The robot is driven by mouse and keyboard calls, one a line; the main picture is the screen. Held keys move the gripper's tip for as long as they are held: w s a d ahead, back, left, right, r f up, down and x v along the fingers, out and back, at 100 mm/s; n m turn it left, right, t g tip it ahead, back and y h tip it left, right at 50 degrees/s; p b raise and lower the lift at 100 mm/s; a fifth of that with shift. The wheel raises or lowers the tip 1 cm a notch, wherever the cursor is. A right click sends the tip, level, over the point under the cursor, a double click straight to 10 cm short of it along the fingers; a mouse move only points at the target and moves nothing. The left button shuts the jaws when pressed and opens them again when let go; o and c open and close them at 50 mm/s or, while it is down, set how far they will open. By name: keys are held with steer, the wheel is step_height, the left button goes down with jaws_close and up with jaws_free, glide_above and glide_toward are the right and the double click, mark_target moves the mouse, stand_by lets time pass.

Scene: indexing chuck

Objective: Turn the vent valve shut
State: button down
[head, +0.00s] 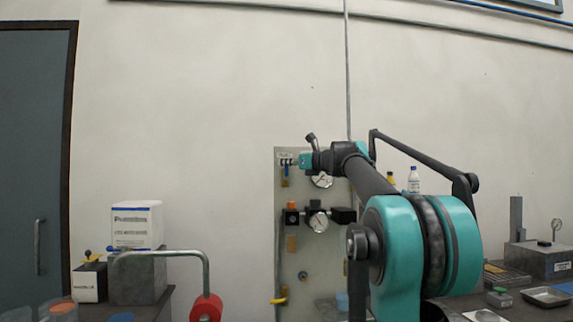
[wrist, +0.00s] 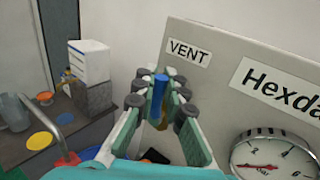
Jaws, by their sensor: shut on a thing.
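The vent valve's blue handle (wrist: 159,90) stands between the finger pads of my gripper (wrist: 158,98) in the wrist view. The gripper is shut on it. The white VENT label (wrist: 188,53) is on the grey panel just right of the handle. In the head view my gripper (head: 297,161) is at the upper left of the panel (head: 327,260), just under its top edge. The valve's body is mostly hidden behind the fingers, and I cannot tell how far the handle is turned.
A round gauge (wrist: 273,157) is on the panel right of the gripper. A lower gauge (head: 318,222) with black fittings sits below my arm. A white box (head: 137,224) stands on the left bench, near a red-ended bent bar (head: 206,306). Bottles and trays are at the right.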

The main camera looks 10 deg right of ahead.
steer(key=shift+a, duration=0.1)
steer(key=a+n+g+h, duration=0.1)
steer(key=n, duration=0.1)
steer(key=a+f+n+g+h, duration=0.1)
steer(key=n+h, duration=0.1)
steer(key=a+n+h, duration=0.1)
steer(key=a+n, duration=0.1)
steer(key=shift+f+g, duration=0.3)
steer(key=shift+g, duration=0.1)
steer(key=shift+a+f+n+g+h, duration=0.15)
steer(key=shift+a+f+n+h, duration=0.1)
steer(key=shift+f+n+h, duration=0.55)
steer(key=shift+a+f+n+g+h, duration=0.25)
steer(key=shift+f+n+h, duration=0.3)
steer(key=shift+n+h, duration=0.55)
steer(key=shift+a+f+n+g+h, duration=0.1)
steer(key=shift+a+f+n+h, duration=0.15)
steer(key=shift+f+n+h, duration=0.65)
steer(key=shift+r+h, duration=0.2)
steer(key=shift+h, duration=0.1)
